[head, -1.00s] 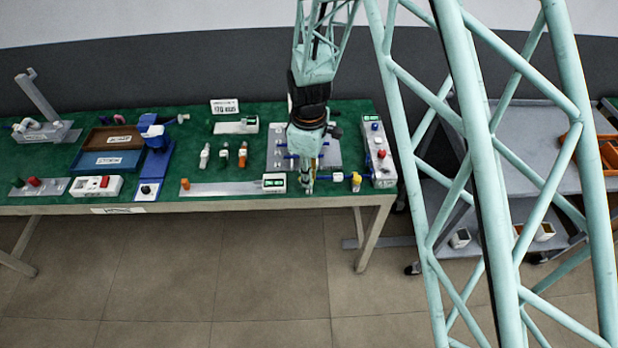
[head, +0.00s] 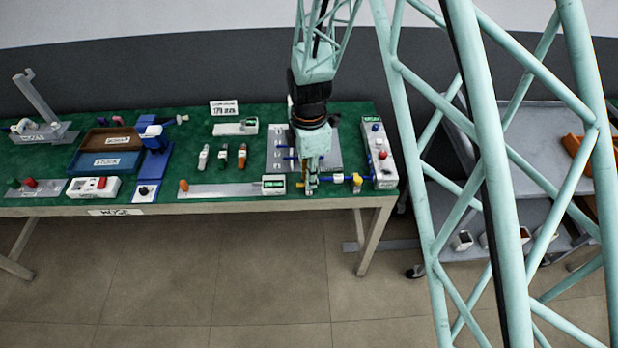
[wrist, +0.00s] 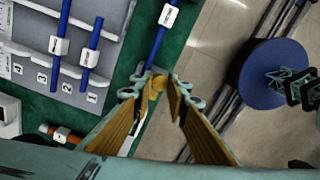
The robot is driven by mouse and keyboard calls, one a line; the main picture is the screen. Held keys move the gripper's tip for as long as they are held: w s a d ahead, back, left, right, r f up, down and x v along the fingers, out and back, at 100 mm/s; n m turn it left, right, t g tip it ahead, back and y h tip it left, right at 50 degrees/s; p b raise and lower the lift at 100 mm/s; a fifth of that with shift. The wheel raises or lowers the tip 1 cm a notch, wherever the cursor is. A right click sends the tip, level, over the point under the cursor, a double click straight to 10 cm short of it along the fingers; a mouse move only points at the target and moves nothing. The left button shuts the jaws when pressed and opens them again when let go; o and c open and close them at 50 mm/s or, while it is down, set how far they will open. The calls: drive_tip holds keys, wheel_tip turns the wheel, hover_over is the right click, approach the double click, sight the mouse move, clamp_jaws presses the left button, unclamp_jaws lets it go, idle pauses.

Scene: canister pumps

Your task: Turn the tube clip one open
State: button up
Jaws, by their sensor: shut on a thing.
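My gripper (head: 311,186) is at the front edge of the green bench, between the small display box (head: 274,184) and a yellow fitting (head: 357,180). A blue tube (wrist: 156,46) with a white tag (wrist: 168,15) runs up to the fingertips.
A grey numbered rack (wrist: 45,70) holding blue tubes lies beside my gripper. A white box with a red button (head: 382,158) stands to the right. The bench's front edge is close, with open floor beyond.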

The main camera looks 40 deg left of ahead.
idle(0.4)
drive_tip(key=o, duration=0.8)
drive_tip(key=shift+o, duration=0.2)
drive_tip(key=shift+r, duration=0.15)
wheel_tip(320, 180, up, 12)
drive_tip(key=shift+f, duration=0.2)
idle(0.5)
drive_tip(key=shift+d+r, duration=0.1)
drive_tip(key=shift+r, duration=0.05)
